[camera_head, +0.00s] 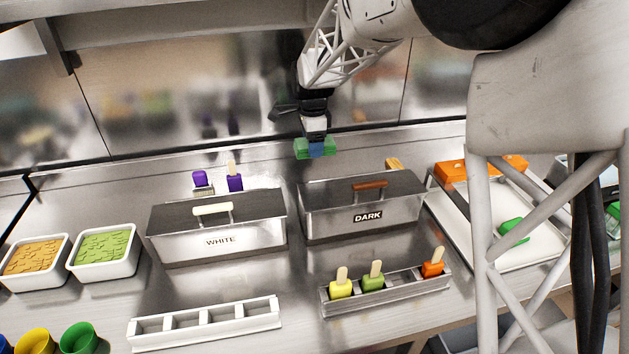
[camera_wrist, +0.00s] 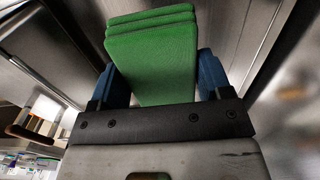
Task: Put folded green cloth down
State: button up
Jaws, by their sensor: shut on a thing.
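The folded green cloth (camera_wrist: 152,55) is held between the two blue fingers of my gripper (camera_wrist: 160,80) in the wrist view. Its layered folds show at the far end. In the head view the cloth (camera_head: 302,147) and my gripper (camera_head: 316,149) are at the back of the counter, above and behind the lidded box marked DARK (camera_head: 392,216). The gripper is shut on the cloth. The cloth appears raised off the counter, but its exact height is hard to tell.
An empty white rack (camera_head: 205,325) and a metal rack (camera_head: 385,293) with pops stand in front. A white tray (camera_head: 535,250) is at right. Bare counter lies between the boxes and racks.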

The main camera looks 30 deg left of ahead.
send_over(313, 180)
jog(key=shift+f, duration=3.15)
jog(key=shift+f, duration=0.1)
jog(key=shift+f, duration=1.8)
jog(key=shift+f, duration=0.1)
jog(key=o, duration=0.9)
notch_tip(313, 180, up, 12)
jog(key=shift+r, duration=0.15)
